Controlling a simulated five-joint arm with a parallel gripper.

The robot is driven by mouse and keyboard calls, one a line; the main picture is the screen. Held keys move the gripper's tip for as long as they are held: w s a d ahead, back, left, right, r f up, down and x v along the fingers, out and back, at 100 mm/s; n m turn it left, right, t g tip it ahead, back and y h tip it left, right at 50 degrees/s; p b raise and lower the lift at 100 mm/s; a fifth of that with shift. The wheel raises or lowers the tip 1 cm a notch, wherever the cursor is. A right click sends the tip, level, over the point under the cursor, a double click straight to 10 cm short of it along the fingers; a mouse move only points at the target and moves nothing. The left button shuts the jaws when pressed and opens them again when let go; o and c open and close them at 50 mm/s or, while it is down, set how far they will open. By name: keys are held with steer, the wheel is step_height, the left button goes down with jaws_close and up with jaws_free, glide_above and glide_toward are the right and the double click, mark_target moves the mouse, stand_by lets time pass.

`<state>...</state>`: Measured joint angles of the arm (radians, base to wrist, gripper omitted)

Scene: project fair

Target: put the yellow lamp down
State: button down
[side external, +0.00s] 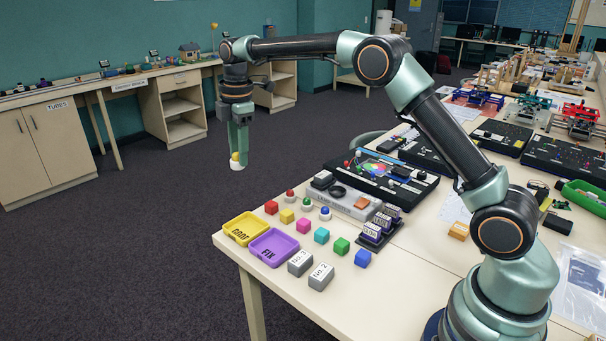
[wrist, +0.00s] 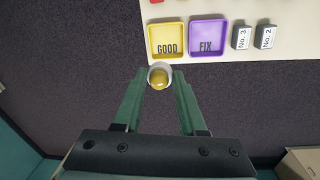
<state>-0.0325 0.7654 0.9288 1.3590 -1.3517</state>
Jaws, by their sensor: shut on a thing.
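The yellow lamp (side external: 235,157) has a yellow dome on a white round base, and my gripper (side external: 237,150) is shut on it. In the wrist view the lamp (wrist: 159,77) sits between the two green fingertips. In the side view it hangs upright in the air, to the left of the table and above the table top's height in the picture. In the wrist view it shows over dark carpet, just off the table edge by the yellow GOOD tray (wrist: 167,39).
On the table's near-left corner lie the yellow GOOD tray (side external: 246,228) and the purple FIX tray (side external: 273,247). Grey blocks No. 3 (side external: 300,262) and No. 2 (side external: 321,276) stand beside them. Coloured cubes and red, green and blue lamps (side external: 306,204) stand behind. Carpet lies below the lamp.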

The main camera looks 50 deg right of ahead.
step_height(320, 180, down, 19)
steer(key=shift+r, duration=0.1)
stand_by(0.4)
steer(key=c, duration=0.8)
jaws_free()
steer(key=shift+o, duration=0.2)
